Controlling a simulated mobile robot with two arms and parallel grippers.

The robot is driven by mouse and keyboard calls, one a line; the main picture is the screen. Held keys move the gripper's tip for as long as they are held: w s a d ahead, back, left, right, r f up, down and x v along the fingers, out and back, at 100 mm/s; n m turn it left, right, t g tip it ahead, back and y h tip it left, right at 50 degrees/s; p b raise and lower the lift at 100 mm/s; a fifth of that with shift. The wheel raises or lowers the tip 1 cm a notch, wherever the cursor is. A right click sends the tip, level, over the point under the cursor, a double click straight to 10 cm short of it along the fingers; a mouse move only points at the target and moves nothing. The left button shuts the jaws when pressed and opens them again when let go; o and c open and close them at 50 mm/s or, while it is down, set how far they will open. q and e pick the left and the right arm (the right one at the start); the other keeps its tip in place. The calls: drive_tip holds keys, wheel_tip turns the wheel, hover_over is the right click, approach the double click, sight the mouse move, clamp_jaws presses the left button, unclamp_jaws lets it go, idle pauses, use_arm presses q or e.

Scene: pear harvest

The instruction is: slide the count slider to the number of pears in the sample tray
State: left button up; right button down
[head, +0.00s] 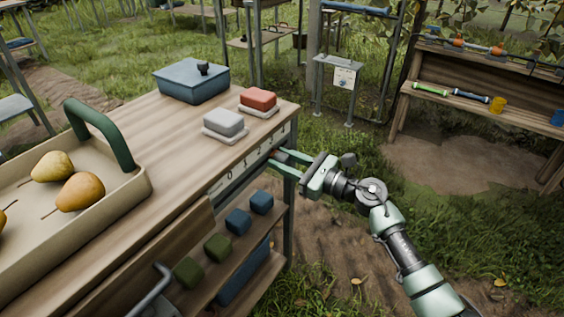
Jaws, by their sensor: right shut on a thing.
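The beige sample tray (118,207) with a green handle stands on the wooden table at the left. Two yellow-orange pears (80,192) show in it, and part of another shows at the picture's left edge; the tray is cut off there. A pale strip with numbers (233,177) runs along the table's front edge; a 0 shows at its near end, other digits are small. My right gripper (278,160) is at this edge, towards the strip's far end, shut on what seems to be the slider's knob, mostly hidden by the fingers.
A blue lidded box (192,82), a grey block (223,123) and a red block (258,99) stand on the table (160,125). Below, a shelf holds several blue and green cubes (238,221). A wooden bench (480,116) stands at right. Grass lies between.

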drive_tip(key=c, duration=1)
unclamp_jaws()
drive_tip(key=shift+d, duration=0.1)
drive_tip(key=v, duration=0.7)
drive_tip(key=shift+s+d, duration=0.25)
